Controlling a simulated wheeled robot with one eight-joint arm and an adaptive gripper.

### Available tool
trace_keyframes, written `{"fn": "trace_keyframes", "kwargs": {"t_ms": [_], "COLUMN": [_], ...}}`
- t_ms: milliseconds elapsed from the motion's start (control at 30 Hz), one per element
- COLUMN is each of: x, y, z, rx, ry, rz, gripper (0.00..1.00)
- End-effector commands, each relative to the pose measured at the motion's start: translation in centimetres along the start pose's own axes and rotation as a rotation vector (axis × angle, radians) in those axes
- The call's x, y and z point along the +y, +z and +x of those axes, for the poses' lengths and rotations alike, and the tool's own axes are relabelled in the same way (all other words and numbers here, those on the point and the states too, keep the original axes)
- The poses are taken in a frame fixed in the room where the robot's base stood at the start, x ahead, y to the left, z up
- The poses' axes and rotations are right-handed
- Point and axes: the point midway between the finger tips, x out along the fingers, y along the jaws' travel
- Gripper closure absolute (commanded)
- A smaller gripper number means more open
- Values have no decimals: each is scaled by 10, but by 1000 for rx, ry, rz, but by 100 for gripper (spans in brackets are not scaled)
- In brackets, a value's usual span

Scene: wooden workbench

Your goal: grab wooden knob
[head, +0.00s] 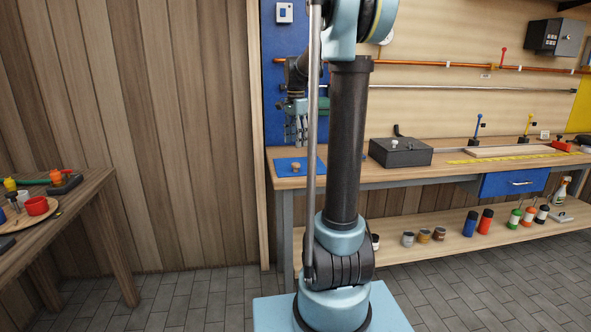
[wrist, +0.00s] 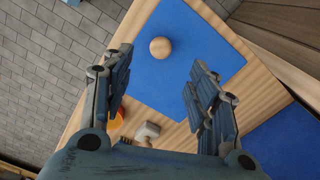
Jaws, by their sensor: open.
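The wooden knob (wrist: 160,48) is a small round pale-wood piece on a blue mat (wrist: 203,38) on the workbench. In the head view the knob (head: 296,167) sits on the blue mat (head: 284,171) near the bench's left end. My gripper (wrist: 158,88) is open and empty, its two fingers spread apart. In the wrist view the knob lies beyond the fingertips, between their lines and apart from both. In the head view my gripper (head: 297,138) hangs above the mat, with its fingers downward.
A dark box (head: 400,152) stands on the bench right of the mat. In the wrist view a small metal-and-wood item (wrist: 147,132) and an orange item (wrist: 117,118) lie near the fingers. A side table (head: 85,200) with coloured items is at the left.

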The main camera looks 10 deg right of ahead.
Motion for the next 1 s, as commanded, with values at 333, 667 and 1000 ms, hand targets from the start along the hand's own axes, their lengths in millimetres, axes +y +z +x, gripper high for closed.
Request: {"fn": "trace_keyframes", "kwargs": {"t_ms": [333, 667, 1000], "x": [0, -2, -3], "y": [1, -1, -2], "z": [50, 74, 108], "rx": [0, 0, 0], "ry": [0, 0, 0], "rz": [-2, -1, -1], "gripper": [46, 46, 46]}}
